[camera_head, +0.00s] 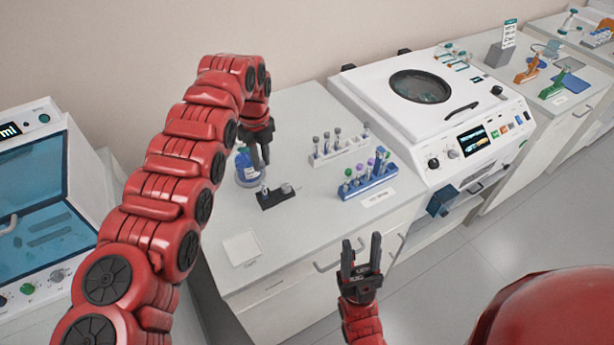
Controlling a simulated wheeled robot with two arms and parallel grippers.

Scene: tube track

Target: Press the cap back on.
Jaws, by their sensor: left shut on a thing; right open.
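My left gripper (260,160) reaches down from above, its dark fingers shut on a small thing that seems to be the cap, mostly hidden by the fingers. Just below stands a small black holder (277,199) on the counter, with a small tube at its left part and a grey piece at its right. I cannot tell whether the cap touches the tube. A white square pad (242,249) marked "Caps" lies empty near the counter's front. My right gripper (361,258) is open and empty, in front of the counter.
A blue-and-white round vessel (247,169) stands close behind the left fingers. A white rack (339,151) and a blue rack (365,184) with capped tubes stand to the right. A white centrifuge-like machine (375,82) is beyond. The counter around the pad is clear.

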